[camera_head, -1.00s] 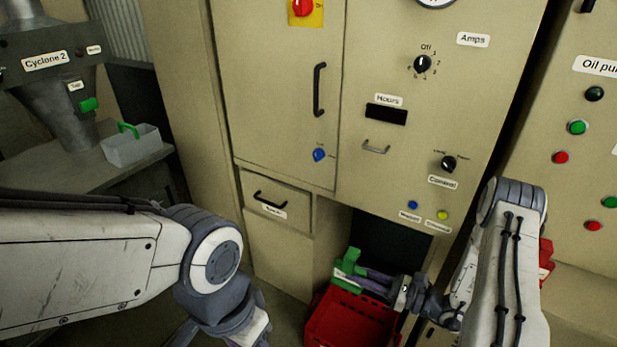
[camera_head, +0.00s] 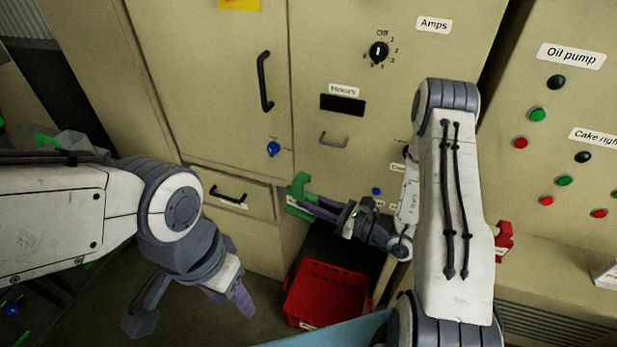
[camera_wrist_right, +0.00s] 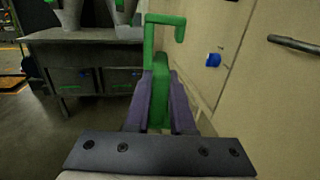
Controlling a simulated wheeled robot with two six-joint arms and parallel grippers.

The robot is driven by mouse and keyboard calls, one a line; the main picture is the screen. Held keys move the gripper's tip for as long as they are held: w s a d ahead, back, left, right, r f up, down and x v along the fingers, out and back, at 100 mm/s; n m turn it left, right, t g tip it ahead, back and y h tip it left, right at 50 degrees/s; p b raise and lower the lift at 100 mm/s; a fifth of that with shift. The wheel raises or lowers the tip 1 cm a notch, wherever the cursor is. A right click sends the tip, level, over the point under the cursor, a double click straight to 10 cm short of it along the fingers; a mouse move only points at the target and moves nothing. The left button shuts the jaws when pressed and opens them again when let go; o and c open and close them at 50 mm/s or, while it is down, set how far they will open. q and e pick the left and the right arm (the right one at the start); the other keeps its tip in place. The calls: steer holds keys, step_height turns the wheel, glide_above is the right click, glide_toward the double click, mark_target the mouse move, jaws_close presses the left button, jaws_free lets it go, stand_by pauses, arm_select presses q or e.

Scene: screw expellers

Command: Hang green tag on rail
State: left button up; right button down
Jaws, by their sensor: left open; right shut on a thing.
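The green tag (camera_head: 298,195) is in my right gripper (camera_head: 318,207), which is shut on it. It is held above the red crate, in front of the beige cabinet and near its drawer. In the right wrist view the tag (camera_wrist_right: 160,85) stands up between the purple fingers, its hooked top bent to the right. A small metal bar (camera_head: 333,139) is on the cabinet under the Hours display, above and right of the tag; I cannot tell if this is the rail. My left gripper (camera_head: 232,298) is open, empty and low at left of the crate.
The red crate (camera_head: 325,290) sits low by the cabinet's dark opening. A drawer (camera_head: 230,193) with a black handle is left of the opening. A red hooked piece (camera_head: 503,240) is at right, beside my right arm. A blue knob (camera_head: 273,149) sits on the cabinet door.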

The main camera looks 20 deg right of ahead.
steer(key=r, duration=0.2)
steer(key=shift+a+r+p, duration=0.3)
steer(key=shift+a+r, duration=0.05)
steer(key=shift+a, duration=0.05)
steer(key=shift+w+d, duration=0.25)
steer(key=shift+d, duration=0.05)
arm_select(q)
steer(key=shift+f+b, duration=0.25)
steer(key=shift+b, duration=0.85)
arm_select(e)
steer(key=shift+w+d+f, duration=0.3)
steer(key=shift+w+d, duration=1.45)
steer(key=shift+d, duration=0.05)
steer(key=shift+w+d+f, duration=0.3)
steer(key=shift+w+d, duration=1.4)
steer(key=shift+d, duration=0.15)
steer(key=shift+w+d+f, duration=0.3)
steer(key=shift+w+d, duration=1.45)
steer(key=shift+d, duration=0.05)
steer(key=c, duration=0.7)
jaws_free()
